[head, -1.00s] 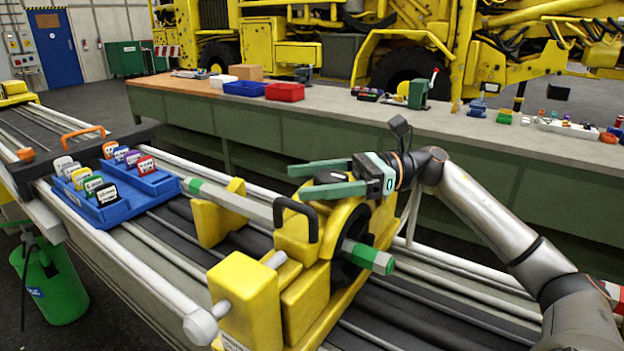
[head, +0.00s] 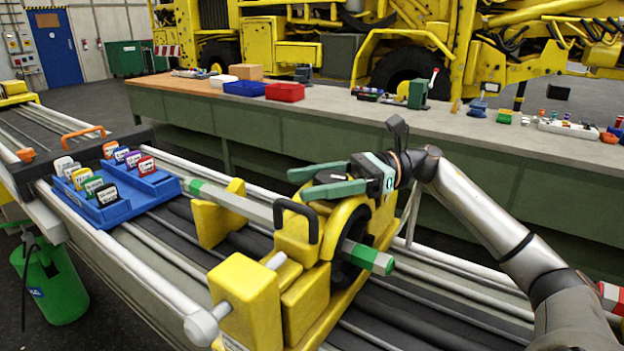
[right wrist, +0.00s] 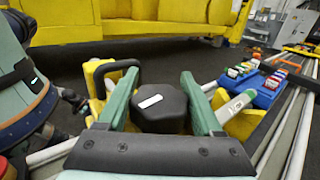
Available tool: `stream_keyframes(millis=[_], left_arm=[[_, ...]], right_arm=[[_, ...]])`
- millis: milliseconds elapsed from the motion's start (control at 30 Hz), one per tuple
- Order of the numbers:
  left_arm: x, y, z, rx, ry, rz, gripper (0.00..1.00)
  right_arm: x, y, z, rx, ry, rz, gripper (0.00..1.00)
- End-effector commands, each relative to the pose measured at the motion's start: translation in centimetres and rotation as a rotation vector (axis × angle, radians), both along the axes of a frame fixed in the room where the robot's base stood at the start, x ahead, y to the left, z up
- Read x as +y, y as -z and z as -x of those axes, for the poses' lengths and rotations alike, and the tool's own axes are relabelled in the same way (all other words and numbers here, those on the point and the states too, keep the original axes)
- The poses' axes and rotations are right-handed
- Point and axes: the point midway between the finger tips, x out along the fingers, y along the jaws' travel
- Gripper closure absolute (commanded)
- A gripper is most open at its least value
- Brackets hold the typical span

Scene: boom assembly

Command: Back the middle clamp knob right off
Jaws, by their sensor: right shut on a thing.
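The black clamp knob (head: 333,177) sits on top of the yellow clamp (head: 348,213). It also shows in the right wrist view (right wrist: 160,106), where its faceted top carries a white mark. My right gripper (head: 300,183) reaches in from the right, with its green fingers on either side of the knob. In the right wrist view, the right gripper (right wrist: 158,76) is shut on the knob, and the fingertips extend past it. A grey hexagonal bar (head: 250,208) with green ends passes through the clamp. The knob's underside is hidden. My left gripper is not in view.
A black handle (head: 299,217) arches up from the yellow block close to the fingertips. A blue tray (head: 118,208) with several coloured tags lies to the left on the rails. A long green workbench (head: 300,137) with bins and tools runs behind.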

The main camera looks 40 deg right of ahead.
Motion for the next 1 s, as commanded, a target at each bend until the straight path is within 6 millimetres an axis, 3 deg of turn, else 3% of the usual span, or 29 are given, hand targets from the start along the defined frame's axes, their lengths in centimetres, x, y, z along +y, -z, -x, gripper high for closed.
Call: stream_keyframes(millis=[600, 1000], left_arm=[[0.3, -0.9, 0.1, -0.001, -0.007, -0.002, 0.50], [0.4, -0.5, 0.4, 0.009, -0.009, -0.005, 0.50]], right_arm=[[0.2, -0.2, 1.1, -0.004, -0.376, -0.002, 0.88], [0.2, 0.0, 1.4, -0.001, -0.476, -0.001, 0.88]])
